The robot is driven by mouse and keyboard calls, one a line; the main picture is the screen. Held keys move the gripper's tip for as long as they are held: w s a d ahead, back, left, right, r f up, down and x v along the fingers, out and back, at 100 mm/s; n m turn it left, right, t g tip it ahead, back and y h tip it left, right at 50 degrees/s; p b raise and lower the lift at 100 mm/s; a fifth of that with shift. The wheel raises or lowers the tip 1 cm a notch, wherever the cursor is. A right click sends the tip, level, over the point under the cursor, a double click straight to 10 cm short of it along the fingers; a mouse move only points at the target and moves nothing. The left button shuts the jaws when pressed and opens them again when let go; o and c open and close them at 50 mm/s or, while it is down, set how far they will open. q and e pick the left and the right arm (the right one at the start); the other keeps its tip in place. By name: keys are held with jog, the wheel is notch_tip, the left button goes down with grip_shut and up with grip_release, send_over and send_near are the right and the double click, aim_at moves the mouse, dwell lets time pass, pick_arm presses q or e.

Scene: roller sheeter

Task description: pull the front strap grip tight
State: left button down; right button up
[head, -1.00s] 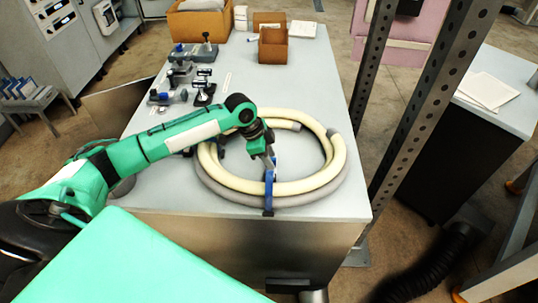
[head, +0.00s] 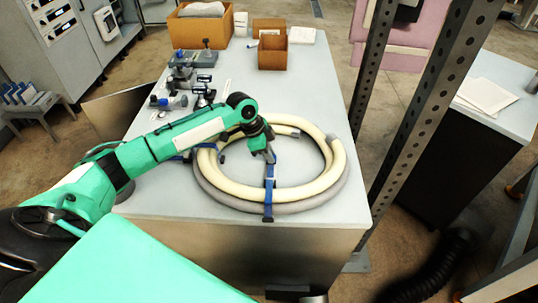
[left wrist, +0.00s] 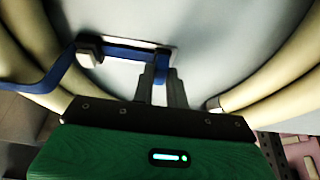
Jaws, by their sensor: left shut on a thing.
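A cream and grey hose coil (head: 336,178) lies on the grey table. The blue front strap (head: 269,196) wraps the near side of the coil; it also shows in the left wrist view (left wrist: 35,84), running through a grey buckle (left wrist: 89,57). My left gripper (head: 269,158) is over the inner near side of the coil. In the left wrist view its fingers (left wrist: 160,85) are shut on the blue strap end, the grip (left wrist: 159,94), which they partly hide. The strap runs from the buckle toward the fingers. My right gripper is not in view.
Another blue strap (head: 213,150) is on the coil's left side. Small clamp-like devices (head: 183,75) stand at the table's back left. Cardboard boxes (head: 272,54) stand at the back. A perforated metal post (head: 413,125) rises right of the table.

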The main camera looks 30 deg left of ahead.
pick_arm(q)
jog(key=c, duration=1.4)
grip_release()
jog(key=b+v, duration=0.3)
jog(key=v, duration=1.1)
jog(key=shift+w, duration=0.1)
